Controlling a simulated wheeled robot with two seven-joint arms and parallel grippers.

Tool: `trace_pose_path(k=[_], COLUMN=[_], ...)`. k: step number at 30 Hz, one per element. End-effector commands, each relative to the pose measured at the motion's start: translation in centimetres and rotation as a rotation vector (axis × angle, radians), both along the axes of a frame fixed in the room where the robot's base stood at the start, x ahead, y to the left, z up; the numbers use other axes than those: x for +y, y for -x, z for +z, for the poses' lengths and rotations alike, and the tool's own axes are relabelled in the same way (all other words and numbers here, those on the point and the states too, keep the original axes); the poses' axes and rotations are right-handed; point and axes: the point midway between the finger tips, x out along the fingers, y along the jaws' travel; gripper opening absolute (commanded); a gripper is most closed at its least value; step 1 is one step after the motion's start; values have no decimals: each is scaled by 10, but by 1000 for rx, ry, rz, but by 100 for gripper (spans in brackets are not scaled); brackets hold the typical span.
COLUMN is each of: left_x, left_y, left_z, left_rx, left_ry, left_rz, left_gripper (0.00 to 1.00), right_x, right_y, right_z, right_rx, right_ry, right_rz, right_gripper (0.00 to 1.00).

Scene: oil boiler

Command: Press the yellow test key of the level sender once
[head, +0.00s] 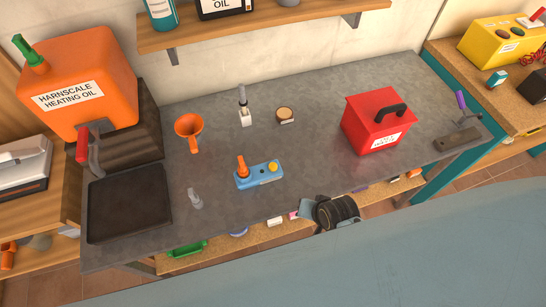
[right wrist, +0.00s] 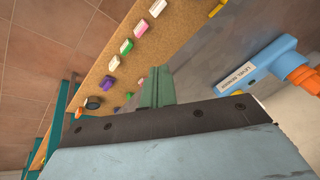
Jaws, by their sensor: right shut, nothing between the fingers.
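The level sender (head: 246,182) is a small blue box on the grey worktop, with an orange upright part (head: 242,166) at its left end. Its yellow test key (head: 273,167) is a round button on its top at the right end. In the right wrist view the sender (right wrist: 254,68) lies on its side of the picture at upper right, its label facing me. My right gripper (head: 306,209) is near the worktop's front edge, right of and nearer than the sender, apart from it. Its green fingers (right wrist: 157,87) are closed and empty. My left gripper is not in view.
An orange funnel (head: 189,129), a clear small bottle (head: 195,199), a white-bodied tool (head: 244,112) and a round wooden-looking piece (head: 285,115) stand around the sender. A red box (head: 367,125) stands right. A black tray (head: 130,205) lies left. A lower shelf (right wrist: 112,65) holds small coloured items.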

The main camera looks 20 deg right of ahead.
Motion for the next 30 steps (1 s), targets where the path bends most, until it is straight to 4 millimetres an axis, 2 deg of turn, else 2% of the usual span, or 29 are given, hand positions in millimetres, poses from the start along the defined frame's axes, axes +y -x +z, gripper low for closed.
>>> trace_pose_path(k=[1, 5, 8, 12, 16, 21, 30], left_x=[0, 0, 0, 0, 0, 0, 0], left_y=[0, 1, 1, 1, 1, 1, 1], left_z=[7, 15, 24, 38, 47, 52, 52], left_rx=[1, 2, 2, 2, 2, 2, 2], left_ry=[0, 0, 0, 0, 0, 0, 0], left_rz=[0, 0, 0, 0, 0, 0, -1], left_gripper=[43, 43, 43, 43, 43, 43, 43], right_x=[4, 15, 23, 37, 47, 53, 54], right_y=[-11, -42, -69, -108, -137, -155, -158], right_z=[14, 35, 58, 96, 125, 144, 146], right_rx=[-17, -56, -85, -112, -112, -99, -94], right_ry=[-42, -186, -325, -565, -770, -924, -957], right_rz=[-75, -323, -534, -858, -1104, -1274, -1312], right_gripper=[0, 0, 0, 0, 0, 0, 0])
